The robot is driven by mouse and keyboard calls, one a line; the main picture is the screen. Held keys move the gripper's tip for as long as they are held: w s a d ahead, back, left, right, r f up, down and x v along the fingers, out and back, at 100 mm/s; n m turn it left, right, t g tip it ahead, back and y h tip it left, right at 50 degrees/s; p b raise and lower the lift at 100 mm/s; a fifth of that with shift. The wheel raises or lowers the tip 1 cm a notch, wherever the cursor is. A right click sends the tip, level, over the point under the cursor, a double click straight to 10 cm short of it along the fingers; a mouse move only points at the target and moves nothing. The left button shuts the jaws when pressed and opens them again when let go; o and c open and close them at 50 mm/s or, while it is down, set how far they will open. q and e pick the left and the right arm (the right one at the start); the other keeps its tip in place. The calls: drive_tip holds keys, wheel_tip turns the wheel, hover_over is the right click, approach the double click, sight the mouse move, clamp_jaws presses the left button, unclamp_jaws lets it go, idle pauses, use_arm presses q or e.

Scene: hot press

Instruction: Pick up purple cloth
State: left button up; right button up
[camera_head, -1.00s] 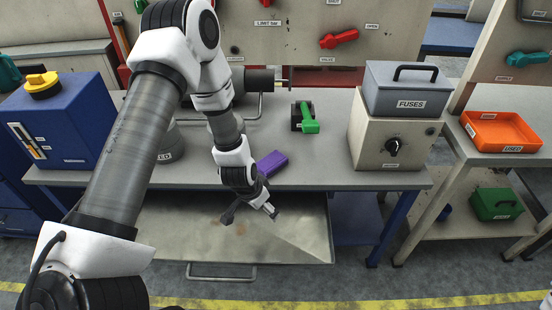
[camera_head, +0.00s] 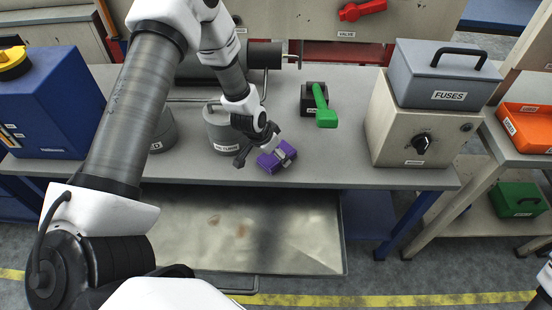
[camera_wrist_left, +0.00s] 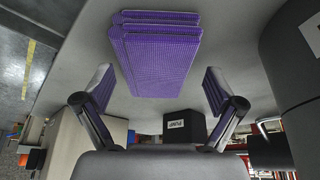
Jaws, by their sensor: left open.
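The purple cloth (camera_head: 267,163) is a folded block lying on the grey workbench near its front edge. It also shows in the left wrist view (camera_wrist_left: 160,65), with its folded layers at the top of the picture. My left gripper (camera_head: 262,157) is open over the bench at the cloth, and one finger partly covers the cloth in the head view. In the wrist view the two fingers stand apart to the left and right, with the cloth between and beyond them. I cannot tell whether a finger touches it.
A grey canister (camera_head: 222,135) stands just left of the cloth. A dark box with a green handle (camera_head: 323,108) is behind to the right. The beige control box (camera_head: 400,135) with the grey fuses box (camera_head: 440,75) stands further right. The bench between is clear.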

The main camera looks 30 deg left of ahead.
use_arm(q)
drive_tip(key=shift+w+f, duration=0.25)
drive_tip(key=shift+f, duration=0.25)
drive_tip(key=shift+s+d+r, duration=0.1)
drive_tip(key=shift+r, duration=0.15)
drive_tip(key=shift+s, duration=0.1)
drive_tip(key=c, duration=1.3)
drive_tip(key=shift+r, duration=0.25)
drive_tip(key=shift+c, duration=0.3)
wheel_tip(320, 180, up, 3)
drive_tip(key=shift+r+p, duration=0.2)
drive_tip(key=shift+p, duration=0.6)
drive_tip(key=s+a+p, duration=0.1)
drive_tip(key=s+p, duration=0.1)
drive_tip(key=s, duration=0.5)
drive_tip(key=s+a+r+p, duration=0.1)
drive_tip(key=s+a+p, duration=0.1)
drive_tip(key=s, duration=0.6)
drive_tip(key=shift+s+p, duration=0.3)
drive_tip(key=shift+p, duration=0.3)
